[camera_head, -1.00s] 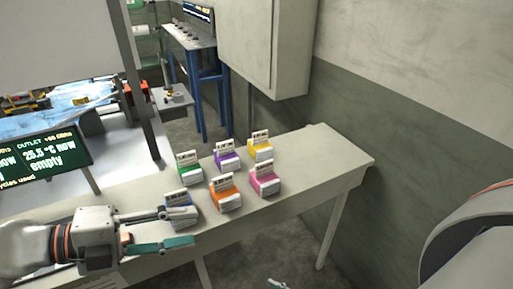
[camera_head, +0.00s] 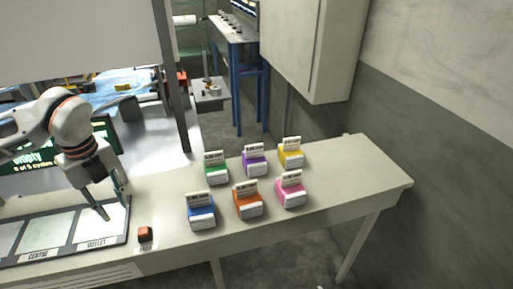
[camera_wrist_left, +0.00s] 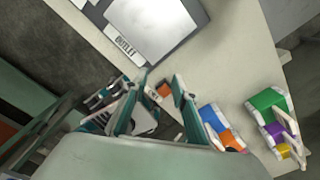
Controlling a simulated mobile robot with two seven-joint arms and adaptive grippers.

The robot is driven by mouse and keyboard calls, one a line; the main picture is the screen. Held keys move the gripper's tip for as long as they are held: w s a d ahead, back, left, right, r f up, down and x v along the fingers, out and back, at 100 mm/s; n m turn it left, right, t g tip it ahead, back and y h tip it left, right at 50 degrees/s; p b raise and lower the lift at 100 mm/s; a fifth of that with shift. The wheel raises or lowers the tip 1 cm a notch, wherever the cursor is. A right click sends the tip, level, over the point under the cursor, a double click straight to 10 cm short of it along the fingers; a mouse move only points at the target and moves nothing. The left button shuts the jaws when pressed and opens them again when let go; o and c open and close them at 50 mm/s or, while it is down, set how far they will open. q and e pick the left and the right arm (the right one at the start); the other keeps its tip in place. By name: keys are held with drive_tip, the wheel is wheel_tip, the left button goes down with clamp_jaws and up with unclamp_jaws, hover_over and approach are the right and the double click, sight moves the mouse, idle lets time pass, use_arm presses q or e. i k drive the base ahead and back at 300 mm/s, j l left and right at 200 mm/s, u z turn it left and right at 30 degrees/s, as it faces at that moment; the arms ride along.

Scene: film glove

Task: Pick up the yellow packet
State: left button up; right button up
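The yellow packet (camera_head: 291,158) stands on the pale table at the right end of the back row, with a white printed card at its rear. A bit of yellow (camera_wrist_left: 284,150) shows at the lower right of the left wrist view, partly covered by its neighbours. My left gripper (camera_head: 115,210) is well to the left of it, above the table's left part, fingers pointing down, apart and empty. Its fingers (camera_wrist_left: 162,82) also show spread in the left wrist view. Of my right gripper, at most a sliver shows at the head view's bottom edge.
Green (camera_head: 216,174), purple (camera_head: 255,167), blue (camera_head: 201,217), orange (camera_head: 248,206) and pink (camera_head: 291,194) packets stand close by. An orange-red button (camera_head: 145,234) and a dark-framed tray (camera_head: 122,238) lie left. The table's right end is bare. A wall cabinet (camera_head: 318,50) hangs behind.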

sight(290, 156)
drive_tip(key=i+l+z, duration=0.2)
drive_tip(key=z, duration=0.2)
drive_tip(key=i+l+z, duration=0.1)
drive_tip(key=z, duration=0.35)
drive_tip(key=i+z, duration=0.4)
drive_tip(key=k, duration=0.1)
